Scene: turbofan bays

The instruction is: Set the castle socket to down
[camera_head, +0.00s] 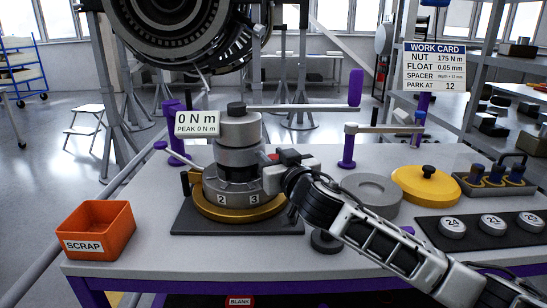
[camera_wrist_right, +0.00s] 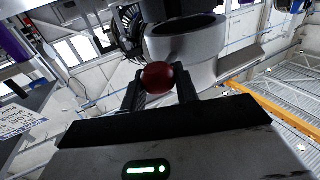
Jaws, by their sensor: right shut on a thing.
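A grey stepped stack of cylinders (camera_head: 239,130) stands upright on a gold ring (camera_head: 224,212) on a dark base plate; I take its upper part to be the castle socket. My right gripper (camera_head: 272,164) is at the right side of the stack. In the right wrist view, my right gripper (camera_wrist_right: 160,88) is shut on a red ball knob (camera_wrist_right: 158,77), with a grey cylinder (camera_wrist_right: 186,40) just beyond it. The gripper partly hides the stack's lower right side. My left gripper is not in view.
A torque bar (camera_head: 300,107) with a purple grip extends right from the stack top; its readout (camera_head: 197,124) shows 0 N m. An orange scrap bin (camera_head: 96,229) is at left. A grey ring (camera_head: 371,193), a yellow lidded disc (camera_head: 426,185) and numbered pucks (camera_head: 452,227) lie right.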

